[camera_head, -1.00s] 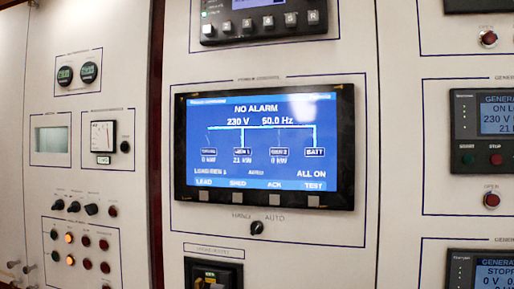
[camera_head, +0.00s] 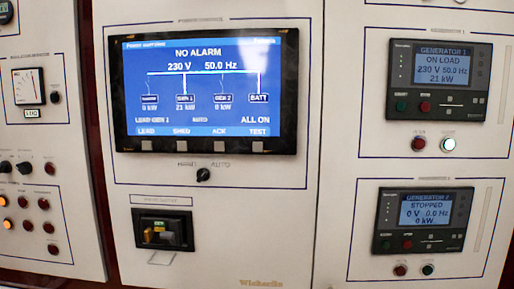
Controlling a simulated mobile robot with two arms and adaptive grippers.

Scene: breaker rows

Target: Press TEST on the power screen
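The power screen (camera_head: 204,92) is a blue display in a black frame on the white panel, left of the middle of the head view. It reads NO ALARM, 230 V and 50.0 Hz. Its bottom row reads LEAD, SHED, ACK and TEST. The TEST label (camera_head: 258,133) is at the lower right, with a small grey button (camera_head: 257,147) under it on the frame. Neither of my grippers shows in the view.
A rotary selector (camera_head: 203,175) and a black unit with a yellow part (camera_head: 163,229) are below the screen. Generator 1's panel (camera_head: 438,80) reads ON LOAD; the lower generator panel (camera_head: 424,220) reads STOPPED. Knobs and lamps (camera_head: 27,200) are at the left.

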